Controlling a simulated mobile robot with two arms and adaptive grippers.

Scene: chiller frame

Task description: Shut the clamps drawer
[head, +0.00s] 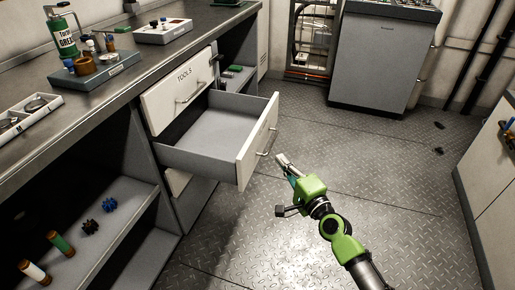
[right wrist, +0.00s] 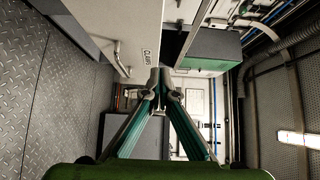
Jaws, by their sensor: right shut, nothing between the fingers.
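The clamps drawer (head: 258,142) is pulled far out of the bench, below the drawer labelled TOOLS (head: 180,88). Its grey inside looks empty, and its white front carries a bar handle. In the right wrist view its front (right wrist: 133,30) shows a label that seems to read CLAMPS. My right gripper (head: 282,160) is shut and empty, just outside the drawer front and close to the handle. In the right wrist view its fingertips (right wrist: 158,76) meet near the label; I cannot tell whether they touch the front. My left gripper is not in view.
Open shelves below hold small cylinders (head: 60,242). A grey cabinet (head: 380,62) stands at the back. The metal floor (head: 350,130) between is clear.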

